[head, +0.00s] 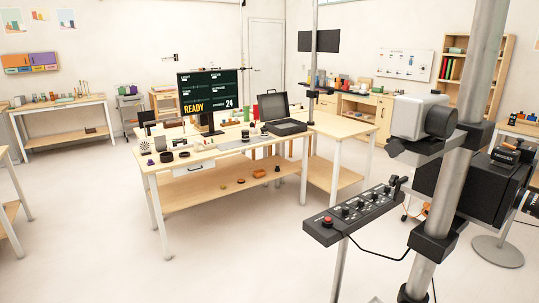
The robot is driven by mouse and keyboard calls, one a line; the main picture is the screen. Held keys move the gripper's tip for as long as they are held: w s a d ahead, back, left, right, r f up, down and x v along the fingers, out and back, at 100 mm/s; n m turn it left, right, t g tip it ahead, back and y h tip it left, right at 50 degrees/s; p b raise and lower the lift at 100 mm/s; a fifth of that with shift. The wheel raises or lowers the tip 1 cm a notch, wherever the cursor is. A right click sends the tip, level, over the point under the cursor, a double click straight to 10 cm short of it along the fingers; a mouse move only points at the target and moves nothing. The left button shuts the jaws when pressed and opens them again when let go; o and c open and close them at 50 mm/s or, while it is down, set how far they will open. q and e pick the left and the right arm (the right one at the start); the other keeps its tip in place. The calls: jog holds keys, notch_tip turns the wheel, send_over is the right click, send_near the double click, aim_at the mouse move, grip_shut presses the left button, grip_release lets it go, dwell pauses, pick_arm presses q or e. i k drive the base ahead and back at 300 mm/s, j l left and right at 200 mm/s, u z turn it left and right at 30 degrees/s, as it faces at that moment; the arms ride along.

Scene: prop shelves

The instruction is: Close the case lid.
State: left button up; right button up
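A dark case (287,128) sits at the right part of the middle wooden table. Its lid (273,106) stands open, raised at the back of the base. Neither of my grippers is in view. The case is some distance away from me, and its contents are too small to tell.
The table (175,168) also holds a monitor (212,92) and several small dark items. At near right, metal poles (470,130) carry a control panel (350,214) with a red button. Open floor (110,235) lies left of and in front of the table.

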aim_at(274, 106)
jog(key=i+j+u, duration=0.35)
jog(key=i, duration=0.25)
jog(key=i+u, duration=0.4)
jog(key=i, duration=0.15)
jog(key=i+l+u, duration=0.15)
jog(key=i+u, duration=0.2)
jog(key=i, duration=0.25)
jog(key=i+l+z, duration=0.15)
jog(key=i+z, duration=0.3)
jog(key=i, duration=0.2)
jog(key=i+j+z, duration=0.1)
jog(key=i+z, duration=0.3)
jog(key=i, duration=0.25)
jog(key=i+j+z, duration=0.3)
jog(key=i+z, duration=0.15)
jog(key=i, duration=0.2)
jog(key=i+l, duration=0.15)
jog(key=i, duration=0.3)
jog(key=i+l+z, duration=0.1)
jog(key=i, duration=0.3)
jog(key=i+l, duration=0.15)
jog(key=i, duration=0.3)
